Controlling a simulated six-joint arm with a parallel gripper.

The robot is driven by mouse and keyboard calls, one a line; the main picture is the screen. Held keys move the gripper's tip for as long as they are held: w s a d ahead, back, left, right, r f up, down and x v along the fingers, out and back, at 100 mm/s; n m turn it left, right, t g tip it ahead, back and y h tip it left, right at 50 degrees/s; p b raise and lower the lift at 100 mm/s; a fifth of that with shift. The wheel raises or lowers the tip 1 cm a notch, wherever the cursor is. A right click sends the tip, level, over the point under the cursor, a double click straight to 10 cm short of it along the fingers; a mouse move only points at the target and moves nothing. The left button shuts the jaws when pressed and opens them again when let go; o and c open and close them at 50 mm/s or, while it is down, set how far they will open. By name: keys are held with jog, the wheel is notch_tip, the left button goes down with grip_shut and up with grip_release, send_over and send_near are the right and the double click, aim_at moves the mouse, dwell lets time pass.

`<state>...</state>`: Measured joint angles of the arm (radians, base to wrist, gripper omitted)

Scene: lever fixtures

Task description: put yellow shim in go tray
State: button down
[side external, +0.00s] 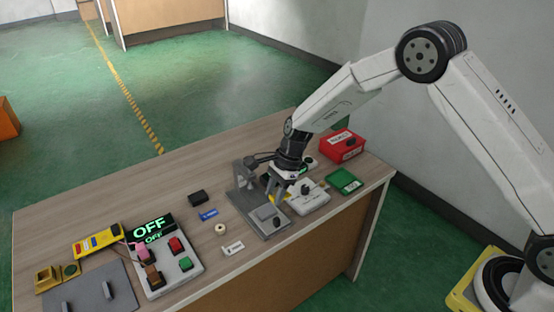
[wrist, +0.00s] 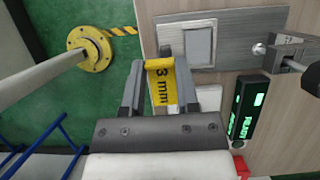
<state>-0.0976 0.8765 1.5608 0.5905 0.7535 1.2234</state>
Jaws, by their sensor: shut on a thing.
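The yellow shim (wrist: 162,88), marked "3 mm", is between the two fingers of my gripper (wrist: 160,75) in the wrist view. The fingers are shut on it. In the side view my gripper (side external: 280,188) is above the grey lever fixture (side external: 270,228), and a bit of the yellow shim (side external: 271,182) shows at the fingers. A small green tray (side external: 345,181) lies at the right of the table, to the right of my gripper; its label is too small to read. The red box (side external: 342,145) behind it has a pale label and a dark knob.
A white device (side external: 310,200) with a dark knob stands between the fixture and the green tray. Small blocks (side external: 208,214), a ring (side external: 220,229) and a white tag (side external: 232,248) lie left of the fixture. An OFF display (side external: 152,229) and button panel (side external: 172,262) stand further left.

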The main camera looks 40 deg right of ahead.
jog(key=s+d+r, duration=0.1)
jog(key=s+r, duration=0.2)
jog(key=s, duration=0.5)
jog(key=shift+d+r, duration=0.3)
jog(key=shift+s, duration=0.1)
jog(key=d+f+m+t+h, duration=0.2)
jog(key=d+m+t+h, duration=0.2)
jog(key=d+m, duration=1.4)
jog(key=d, duration=0.7)
jog(key=shift+w+d+f, duration=0.2)
jog(key=shift+w, duration=0.1)
jog(key=shift+w, duration=0.1)
send_over(338, 177)
jog(key=shift+f, duration=4.65)
